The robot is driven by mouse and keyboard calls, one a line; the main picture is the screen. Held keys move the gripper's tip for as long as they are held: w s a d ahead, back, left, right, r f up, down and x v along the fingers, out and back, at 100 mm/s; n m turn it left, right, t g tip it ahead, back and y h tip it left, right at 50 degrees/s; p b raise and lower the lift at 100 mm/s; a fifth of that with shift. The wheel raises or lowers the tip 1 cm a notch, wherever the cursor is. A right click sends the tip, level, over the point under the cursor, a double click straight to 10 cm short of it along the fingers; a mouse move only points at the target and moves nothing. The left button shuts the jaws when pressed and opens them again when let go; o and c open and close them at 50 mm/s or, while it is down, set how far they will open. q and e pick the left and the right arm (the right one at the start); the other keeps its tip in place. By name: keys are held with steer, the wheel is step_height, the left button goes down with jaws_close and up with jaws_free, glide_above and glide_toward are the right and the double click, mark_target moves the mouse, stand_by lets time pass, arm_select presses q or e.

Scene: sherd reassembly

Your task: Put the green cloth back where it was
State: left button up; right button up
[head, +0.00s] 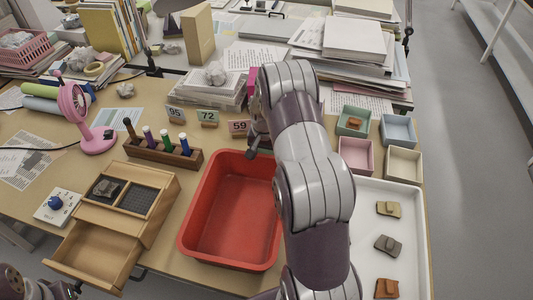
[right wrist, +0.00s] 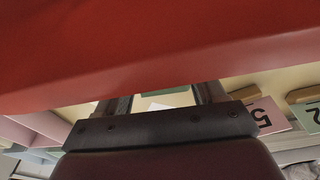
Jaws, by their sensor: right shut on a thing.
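My right gripper (head: 254,146) is at the far rim of the red tub (head: 230,222), its arm covering the tub's right side. In the right wrist view the fingers (right wrist: 163,100) stand apart, their tips hidden by the tub's red wall (right wrist: 160,50). A small dark green patch, apparently the green cloth (right wrist: 166,92), shows between them. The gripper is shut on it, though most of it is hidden. No green cloth can be made out in the head view. Only a piece of my left arm shows at the bottom left corner; its gripper is out of frame.
A pen rack (head: 165,152) and an open-drawer wooden box (head: 127,200) are left. Small coloured trays (head: 356,154) and a white tray with sherds (head: 408,215) are right. Paper stacks fill the back.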

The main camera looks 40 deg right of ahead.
steer(key=o, duration=1)
steer(key=shift+f, duration=0.1)
step_height(320, 180, up, 12)
steer(key=s+a, duration=0.1)
steer(key=a, duration=0.1)
steer(key=s+a+n+y, duration=0.1)
steer(key=s+a+n, duration=0.9)
steer(key=s+a, duration=0.7)
steer(key=a, duration=0.3)
steer(key=shift+s+p, duration=0.15)
steer(key=shift+p, duration=0.25)
